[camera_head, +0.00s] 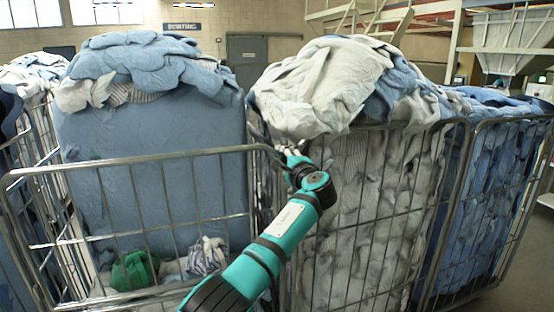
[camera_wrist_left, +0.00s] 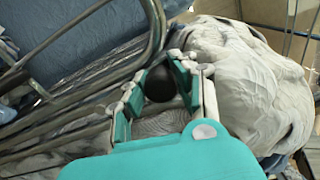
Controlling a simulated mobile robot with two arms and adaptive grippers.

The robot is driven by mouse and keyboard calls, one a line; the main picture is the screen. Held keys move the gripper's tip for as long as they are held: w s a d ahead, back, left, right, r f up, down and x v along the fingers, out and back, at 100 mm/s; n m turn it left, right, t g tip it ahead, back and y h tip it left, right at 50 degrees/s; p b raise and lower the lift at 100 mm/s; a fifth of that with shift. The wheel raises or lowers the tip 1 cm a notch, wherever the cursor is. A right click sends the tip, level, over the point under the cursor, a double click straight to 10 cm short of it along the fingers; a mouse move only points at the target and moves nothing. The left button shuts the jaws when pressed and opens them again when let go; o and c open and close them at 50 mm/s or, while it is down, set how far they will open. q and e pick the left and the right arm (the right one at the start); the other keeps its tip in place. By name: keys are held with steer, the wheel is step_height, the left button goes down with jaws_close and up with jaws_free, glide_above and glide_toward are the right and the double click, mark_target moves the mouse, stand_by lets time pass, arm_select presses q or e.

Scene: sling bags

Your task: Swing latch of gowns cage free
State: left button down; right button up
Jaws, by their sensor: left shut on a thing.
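My left gripper (camera_head: 290,155) reaches up to the corner where the rail of the front cage (camera_head: 140,159) meets the cage of pale grey and white cloth (camera_head: 360,220). In the left wrist view its fingers are shut on a round black knob (camera_wrist_left: 160,82), which looks like the latch's handle. Bent metal bars (camera_wrist_left: 100,70) run close beside the knob on the left. The rest of the latch is hidden by the gripper. Piled pale cloth (camera_wrist_left: 250,85) lies just right of the fingers. My right gripper is not in view.
Green cloth (camera_head: 135,270) and striped cloth (camera_head: 207,255) lie low inside that cage. Another cage of blue cloth (camera_head: 485,200) stands at the right. Floor shows at the lower right.

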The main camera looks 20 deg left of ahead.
arm_select(q)
steer(key=shift+w+d+m, duration=0.45)
steer(key=shift+d+m, duration=0.3)
steer(key=shift+m, duration=0.25)
steer(key=shift+r, duration=0.1)
steer(key=c, duration=1)
jaws_free()
steer(key=shift+w+d, duration=0.15)
steer(key=v, duration=1.2)
